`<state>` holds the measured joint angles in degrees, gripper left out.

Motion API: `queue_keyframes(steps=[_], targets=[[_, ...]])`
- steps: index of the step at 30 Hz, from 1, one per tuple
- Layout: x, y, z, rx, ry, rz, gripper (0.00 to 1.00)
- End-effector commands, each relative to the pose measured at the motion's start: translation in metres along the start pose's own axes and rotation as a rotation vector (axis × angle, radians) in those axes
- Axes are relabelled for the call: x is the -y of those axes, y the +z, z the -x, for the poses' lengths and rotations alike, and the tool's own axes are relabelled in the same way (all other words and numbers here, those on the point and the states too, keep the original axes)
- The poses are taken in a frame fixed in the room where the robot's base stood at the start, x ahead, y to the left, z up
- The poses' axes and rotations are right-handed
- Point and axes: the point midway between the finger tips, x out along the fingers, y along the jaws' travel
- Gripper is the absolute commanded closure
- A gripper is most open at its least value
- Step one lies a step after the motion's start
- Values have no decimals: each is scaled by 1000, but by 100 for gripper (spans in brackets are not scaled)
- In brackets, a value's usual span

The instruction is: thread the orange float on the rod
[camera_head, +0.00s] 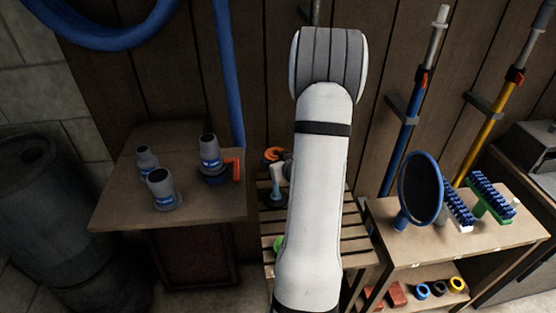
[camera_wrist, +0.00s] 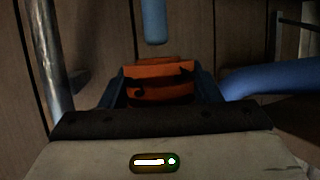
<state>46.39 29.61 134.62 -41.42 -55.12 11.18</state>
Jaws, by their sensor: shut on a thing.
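My gripper (camera_wrist: 165,88) is shut on the orange float (camera_wrist: 160,72) in the wrist view, with a blue-grey finger on each side. A light blue rod-like piece (camera_wrist: 154,20) shows just beyond the float, its rounded end pointing at it with a gap between. I cannot tell whether this is the rod. In the head view an orange ring (camera_head: 272,154), seemingly the float, shows left of my arm, above a pale blue upright piece (camera_head: 277,183). My arm hides most of the gripper there.
A slatted bench (camera_head: 273,215) stands under my arm. A wooden table (camera_head: 120,206) at left holds several grey fittings. A shelf (camera_head: 392,232) at right holds a round blue-rimmed mirror-like disc (camera_head: 420,188) and brushes. A blue hose (camera_wrist: 262,80) curves close right of the gripper.

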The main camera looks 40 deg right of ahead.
Motion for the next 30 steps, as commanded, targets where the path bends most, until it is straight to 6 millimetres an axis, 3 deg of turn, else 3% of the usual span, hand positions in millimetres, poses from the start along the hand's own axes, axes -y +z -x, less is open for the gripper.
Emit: queue_keyframes(steps=[30], targets=[[-1, 9, -4, 0, 2, -1, 66]])
